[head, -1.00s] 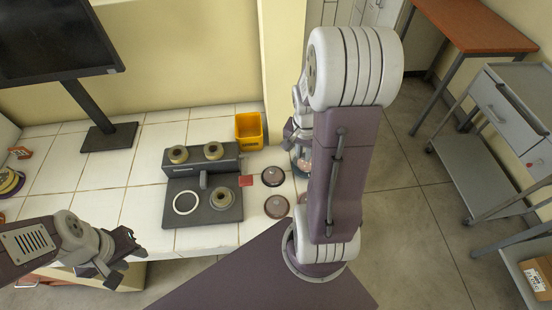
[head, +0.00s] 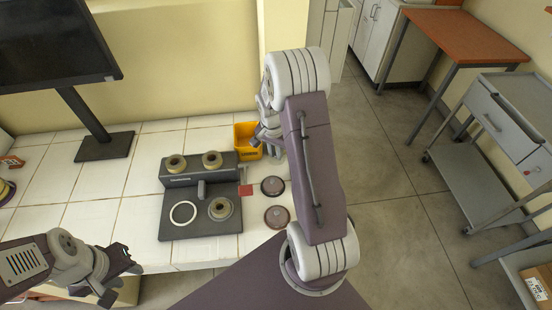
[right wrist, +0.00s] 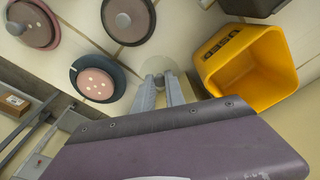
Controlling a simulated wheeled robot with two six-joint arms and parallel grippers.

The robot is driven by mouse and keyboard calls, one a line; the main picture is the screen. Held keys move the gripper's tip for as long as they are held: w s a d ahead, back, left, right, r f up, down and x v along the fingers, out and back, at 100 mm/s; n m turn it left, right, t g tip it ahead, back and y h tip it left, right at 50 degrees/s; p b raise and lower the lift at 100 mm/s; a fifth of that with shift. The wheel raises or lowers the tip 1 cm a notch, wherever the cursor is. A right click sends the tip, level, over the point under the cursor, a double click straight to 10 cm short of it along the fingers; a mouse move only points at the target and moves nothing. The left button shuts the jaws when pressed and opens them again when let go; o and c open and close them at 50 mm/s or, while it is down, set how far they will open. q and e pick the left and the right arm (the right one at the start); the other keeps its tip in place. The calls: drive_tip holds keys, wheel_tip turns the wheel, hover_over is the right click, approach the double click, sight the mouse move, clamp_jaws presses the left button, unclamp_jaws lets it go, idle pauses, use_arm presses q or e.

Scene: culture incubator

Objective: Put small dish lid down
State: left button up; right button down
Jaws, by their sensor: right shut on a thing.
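My right gripper (right wrist: 166,90) is shut on the small dish lid (right wrist: 172,64), a clear, pale disc at its fingertips in the right wrist view. The lid is over white tile, left of the yellow bin (right wrist: 245,65); its height above the tile is hard to tell. A pink dish with several pale spots (right wrist: 98,84) sits uncovered in a dark ring to the left of the fingers. In the head view the right hand (head: 268,130) is beside the yellow bin, and the lid cannot be made out. My left gripper (head: 120,277) is open and empty at the front left.
Two brown knobbed discs (head: 272,186) (head: 277,216) lie on the counter (head: 105,190). A monitor (head: 55,45) stands at the back left.

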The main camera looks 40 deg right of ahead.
drive_tip(key=shift+s+f, duration=0.1)
drive_tip(key=shift+f, duration=0.15)
wheel_tip(320, 180, down, 3)
drive_tip(key=shift+d+r, duration=0.1)
drive_tip(key=shift+f, duration=0.4)
drive_tip(key=shift+f, duration=0.15)
drive_tip(key=c, duration=1.4)
unclamp_jaws()
